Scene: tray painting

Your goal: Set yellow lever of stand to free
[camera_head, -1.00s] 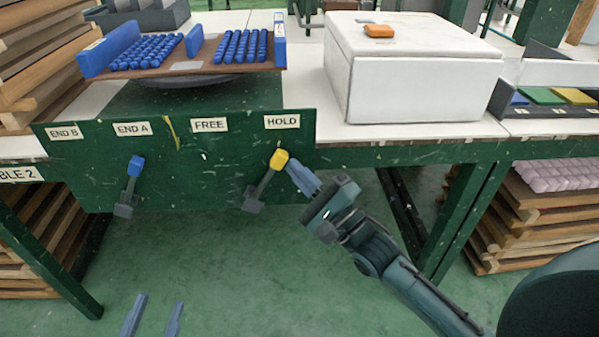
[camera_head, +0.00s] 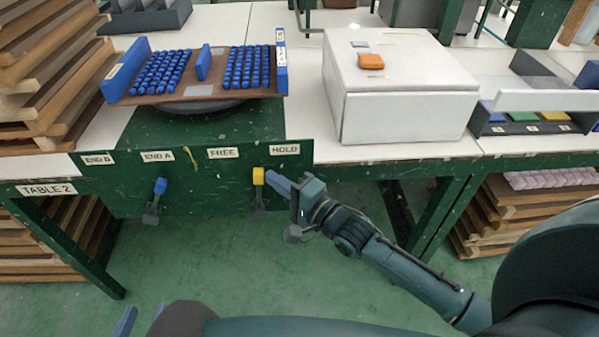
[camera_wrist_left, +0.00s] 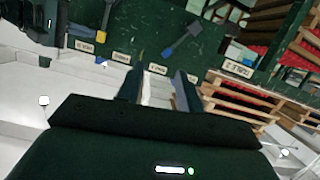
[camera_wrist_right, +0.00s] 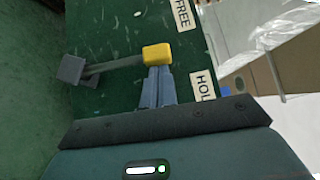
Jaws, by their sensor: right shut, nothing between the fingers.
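The green stand panel (camera_head: 205,185) carries the labels END B, END A, FREE (camera_head: 223,153) and HOLD (camera_head: 285,149). The yellow lever (camera_head: 258,176) stands nearly upright, its knob between FREE and HOLD. My right gripper (camera_head: 277,184) is shut and empty, its fingertips against or very close to the knob's HOLD side. In the right wrist view the yellow knob (camera_wrist_right: 157,54) sits just beyond the shut fingers (camera_wrist_right: 158,88); contact is unclear. My left gripper (camera_head: 141,317) is low at the front, open and empty; its separated fingers show in the left wrist view (camera_wrist_left: 160,88).
A blue lever (camera_head: 160,186) is below END A. A board with blue pieces (camera_head: 190,98) rests above the panel. A white box (camera_head: 400,115) with an orange block (camera_head: 371,61) is to the right. Wooden pallets (camera_head: 45,75) are stacked at left.

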